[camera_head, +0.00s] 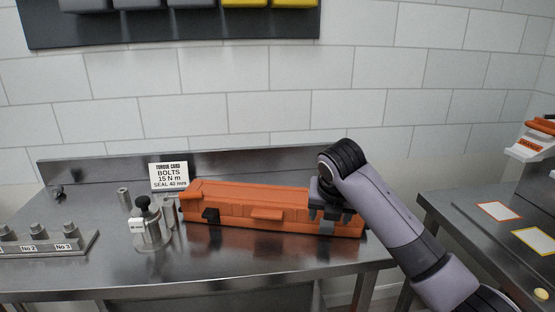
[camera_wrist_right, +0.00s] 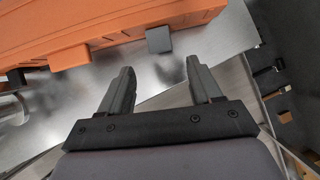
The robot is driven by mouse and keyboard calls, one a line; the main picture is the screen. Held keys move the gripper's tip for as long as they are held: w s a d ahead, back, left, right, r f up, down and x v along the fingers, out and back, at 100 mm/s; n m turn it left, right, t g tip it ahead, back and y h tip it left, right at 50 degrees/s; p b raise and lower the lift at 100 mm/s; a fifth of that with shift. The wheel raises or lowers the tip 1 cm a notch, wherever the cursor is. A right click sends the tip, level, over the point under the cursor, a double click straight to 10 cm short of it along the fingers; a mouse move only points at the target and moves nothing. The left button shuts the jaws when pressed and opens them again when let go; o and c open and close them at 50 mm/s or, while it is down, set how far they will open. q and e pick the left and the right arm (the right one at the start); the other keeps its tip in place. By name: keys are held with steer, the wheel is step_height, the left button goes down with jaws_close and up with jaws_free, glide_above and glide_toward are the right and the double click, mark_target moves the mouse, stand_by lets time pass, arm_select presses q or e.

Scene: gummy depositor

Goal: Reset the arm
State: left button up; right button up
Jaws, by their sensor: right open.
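My right arm comes in from the lower right in the head view. Its gripper (camera_head: 330,218) is in front of the right part of a long orange case (camera_head: 262,203) on the metal table. In the right wrist view the gripper (camera_wrist_right: 160,85) is open, with nothing between its fingers. The orange case (camera_wrist_right: 105,30) lies beyond the fingertips there, with a dark latch (camera_wrist_right: 158,39) just ahead of them. The fingers look apart from the case. My left gripper is not in view.
A metal cylinder with a black knob (camera_head: 150,228) stands left of the case. A torque card (camera_head: 169,176) stands behind. A numbered bolt rack (camera_head: 50,246) is at the left. A second table (camera_head: 470,215) stands right, across a gap.

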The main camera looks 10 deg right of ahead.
steer(key=s+a+f+m+g+y, duration=0.1)
steer(key=s+f+m+y, duration=0.1)
steer(key=s+f+m, duration=1.35)
steer(key=s+d+f+m+g, duration=0.1)
steer(key=s+d+f+m, duration=0.15)
steer(key=s+m, duration=0.7)
steer(key=s+d+f+m, duration=0.1)
steer(key=s+d+m, duration=0.4)
steer(key=s, duration=0.8)
steer(key=w+a+f+t+y, duration=0.1)
steer(key=w+a+f+t, duration=0.3)
steer(key=f, duration=0.5)
steer(key=shift+w+t+y, duration=0.3)
steer(key=shift+w+t, duration=1.05)
steer(key=shift+t, duration=0.05)
